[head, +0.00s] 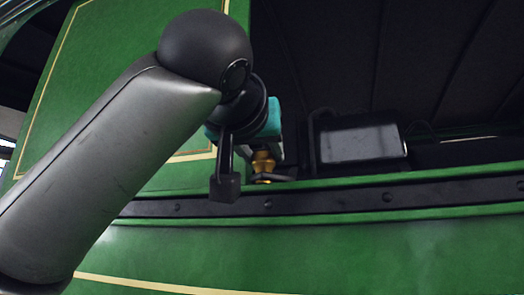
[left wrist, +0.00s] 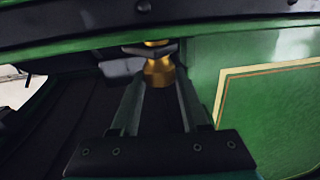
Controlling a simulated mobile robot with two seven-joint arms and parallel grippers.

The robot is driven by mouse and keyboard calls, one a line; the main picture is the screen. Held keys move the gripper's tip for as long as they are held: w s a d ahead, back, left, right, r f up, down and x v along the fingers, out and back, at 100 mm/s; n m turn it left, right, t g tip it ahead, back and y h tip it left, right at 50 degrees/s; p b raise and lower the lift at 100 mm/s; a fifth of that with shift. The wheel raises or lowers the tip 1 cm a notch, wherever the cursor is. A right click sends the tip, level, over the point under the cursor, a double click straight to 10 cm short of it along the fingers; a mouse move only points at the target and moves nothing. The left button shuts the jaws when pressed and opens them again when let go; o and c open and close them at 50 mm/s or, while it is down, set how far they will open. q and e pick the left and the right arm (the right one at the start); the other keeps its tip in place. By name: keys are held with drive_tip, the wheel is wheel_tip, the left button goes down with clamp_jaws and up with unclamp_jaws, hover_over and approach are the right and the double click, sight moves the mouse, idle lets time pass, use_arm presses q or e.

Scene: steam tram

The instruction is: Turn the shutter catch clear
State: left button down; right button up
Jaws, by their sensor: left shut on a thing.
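The shutter catch is a small brass piece (head: 264,164) at the dark rail's upper edge, left of the opening. In the left wrist view it shows as a rounded brass knob (left wrist: 158,71) with a dark flat part above it. My left gripper (head: 262,152) reaches it from above and is shut on it. In the left wrist view the two fingers of the gripper (left wrist: 158,84) stand on either side of the knob. My own wrist and forearm hide most of the gripper in the head view. My right gripper is not in view.
A dark riveted rail (head: 330,198) runs across the green tram side (head: 300,247). A green panel with a cream line (head: 105,110) stands at the left. A dark box with a grey face (head: 360,143) is right of the catch, before a dark interior.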

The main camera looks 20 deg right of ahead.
use_arm(q)
drive_tip(key=shift+a+h, duration=0.1)
drive_tip(key=shift+h, duration=0.2)
drive_tip(key=shift+w+a+m+g+h, duration=0.1)
drive_tip(key=shift+w+m+g+h, duration=0.05)
drive_tip(key=shift+m+g+h, duration=0.85)
drive_tip(key=m+g+h, duration=0.1)
drive_tip(key=h, duration=0.1)
drive_tip(key=m+g+h+p, duration=0.1)
drive_tip(key=m+g+h, duration=0.1)
drive_tip(key=shift+w+a+r+m+g, duration=0.1)
drive_tip(key=shift+w+a+m+g, duration=0.1)
drive_tip(key=shift+m+g, duration=0.1)
drive_tip(key=shift+w+m+g+h+p, duration=0.15)
drive_tip(key=shift+m+g+h, duration=0.55)
drive_tip(key=shift+m+g, duration=0.7)
drive_tip(key=shift+w+m+g+h+p, duration=0.15)
drive_tip(key=shift+m+g+h, duration=0.65)
drive_tip(key=shift+g, duration=1.1)
drive_tip(key=shift+s+m+g, duration=0.1)
drive_tip(key=shift+m+g, duration=0.2)
drive_tip(key=shift+c, duration=2)
unclamp_jaws()
drive_tip(key=shift+t, duration=0.4)
